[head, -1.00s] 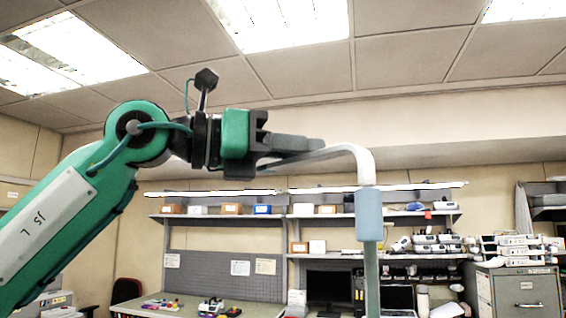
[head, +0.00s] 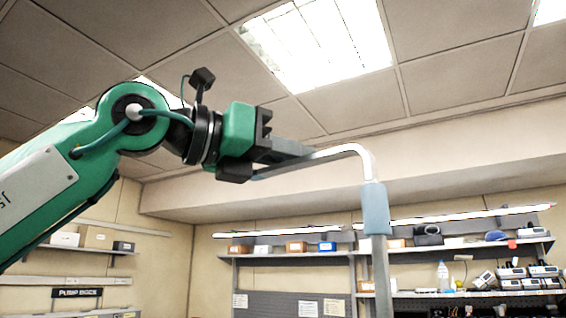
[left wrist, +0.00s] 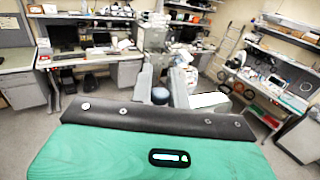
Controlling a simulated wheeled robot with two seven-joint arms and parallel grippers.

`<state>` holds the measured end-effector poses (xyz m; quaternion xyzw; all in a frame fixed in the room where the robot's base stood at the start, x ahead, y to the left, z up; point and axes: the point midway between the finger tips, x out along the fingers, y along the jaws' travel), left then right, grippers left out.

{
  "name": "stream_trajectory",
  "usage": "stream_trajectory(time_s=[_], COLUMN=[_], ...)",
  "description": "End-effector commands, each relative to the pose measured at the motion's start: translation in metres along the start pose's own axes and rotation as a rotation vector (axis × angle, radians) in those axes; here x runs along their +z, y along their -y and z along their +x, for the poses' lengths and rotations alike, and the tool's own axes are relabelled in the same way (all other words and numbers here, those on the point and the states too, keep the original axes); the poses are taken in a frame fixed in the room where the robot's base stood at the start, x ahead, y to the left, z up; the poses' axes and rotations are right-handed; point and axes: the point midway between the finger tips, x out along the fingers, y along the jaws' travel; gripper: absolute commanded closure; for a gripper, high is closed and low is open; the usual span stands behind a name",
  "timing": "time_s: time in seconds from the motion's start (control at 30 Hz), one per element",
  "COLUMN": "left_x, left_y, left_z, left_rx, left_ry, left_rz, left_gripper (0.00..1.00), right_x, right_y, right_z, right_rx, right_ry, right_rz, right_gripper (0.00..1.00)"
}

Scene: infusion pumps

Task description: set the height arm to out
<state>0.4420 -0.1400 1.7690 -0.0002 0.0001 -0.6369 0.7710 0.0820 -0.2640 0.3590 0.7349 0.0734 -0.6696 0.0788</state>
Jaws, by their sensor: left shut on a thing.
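The height arm (head: 348,150) is a pale grey bent rod in the head view. It runs left from a bend and turns down into a light blue sleeve (head: 375,208) on an upright grey pole (head: 381,275). My left gripper (head: 298,152) comes in from the left and is shut on the free left part of the height arm. The fingers hide the held end. In the left wrist view my left gripper's fingers (left wrist: 162,86) show small beyond the green housing, with a dark round shape between them that I cannot identify. My right gripper is not in view.
Wall shelves (head: 300,253) with small boxes stand behind, with several devices at the right. A pegboard (head: 280,303) is below them. In the left wrist view, desks (left wrist: 20,62) and a workbench (left wrist: 285,98) stand on either side of open floor.

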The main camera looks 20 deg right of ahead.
Motion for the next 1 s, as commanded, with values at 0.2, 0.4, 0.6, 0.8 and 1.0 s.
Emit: stream_trajectory(time_s=[0.2,0.4,0.6,0.8,1.0], left_x=[0.001,0.001,0.001,0.0,-0.002], left_y=[0.001,0.001,0.001,0.001,0.001], left_z=[0.001,0.001,0.001,0.001,-0.014], left_rx=[0.002,0.002,0.002,0.002,0.003], left_ry=[0.0,0.0,0.0,0.0,0.001], left_rz=[0.0,0.0,0.0,0.0,0.0], left_gripper=[1.0,1.0,0.62,0.62,0.62], right_x=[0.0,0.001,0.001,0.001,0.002], right_y=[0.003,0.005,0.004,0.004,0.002], right_z=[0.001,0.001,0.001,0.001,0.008], right_rx=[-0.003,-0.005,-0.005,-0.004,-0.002], right_ry=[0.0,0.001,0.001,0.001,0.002], right_rz=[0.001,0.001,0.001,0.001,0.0], right_gripper=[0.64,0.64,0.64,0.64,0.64])
